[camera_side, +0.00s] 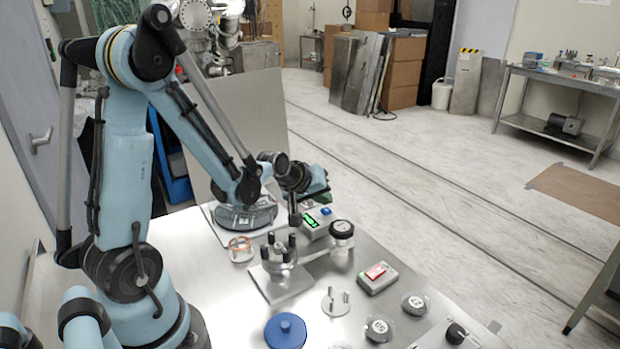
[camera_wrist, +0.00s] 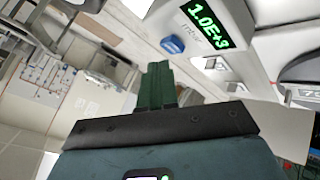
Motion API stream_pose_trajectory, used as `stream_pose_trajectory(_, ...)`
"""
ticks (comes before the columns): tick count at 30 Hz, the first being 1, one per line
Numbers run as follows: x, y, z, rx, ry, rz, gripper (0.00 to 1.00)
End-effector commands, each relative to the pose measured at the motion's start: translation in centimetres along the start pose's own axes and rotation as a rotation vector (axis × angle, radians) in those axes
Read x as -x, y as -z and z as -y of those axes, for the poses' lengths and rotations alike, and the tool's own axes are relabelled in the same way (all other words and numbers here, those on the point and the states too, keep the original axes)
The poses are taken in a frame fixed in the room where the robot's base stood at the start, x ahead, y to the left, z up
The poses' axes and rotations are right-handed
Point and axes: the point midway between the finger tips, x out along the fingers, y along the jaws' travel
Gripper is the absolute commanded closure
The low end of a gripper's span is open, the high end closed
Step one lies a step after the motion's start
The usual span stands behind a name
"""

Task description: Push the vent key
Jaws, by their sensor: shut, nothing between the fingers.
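A small light grey gauge box (camera_side: 316,223) stands on the metal table with a lit green display and a blue key (camera_side: 326,211) on top. In the wrist view the display (camera_wrist: 209,40) reads 1.0E+3 mbar, and the blue key (camera_wrist: 172,45) shows just beyond my fingertips. My gripper (camera_wrist: 158,68) is shut and empty, its dark green fingers together. In the side view my gripper (camera_side: 319,189) is above and behind the box; a gap to the blue key shows. A second grey box (camera_side: 377,278) has a lit red key (camera_side: 376,271). No label naming the vent key is legible.
A metal stand with black knobs (camera_side: 279,255) and a round black-topped part (camera_side: 342,229) are close to the gauge box. A blue disc (camera_side: 286,331), small round fittings (camera_side: 415,304) and a black knob (camera_side: 456,333) occupy the table's front.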

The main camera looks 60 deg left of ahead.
Motion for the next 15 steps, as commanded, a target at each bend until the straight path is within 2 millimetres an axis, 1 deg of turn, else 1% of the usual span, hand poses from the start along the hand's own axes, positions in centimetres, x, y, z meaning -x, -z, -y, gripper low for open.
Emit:
stream_pose_trajectory(8,0.1,0.1,-0.1,0.000,0.000,0.000,1.00)
stream_pose_trajectory(15,1.6,1.1,-1.1,0.000,0.000,0.000,1.00)
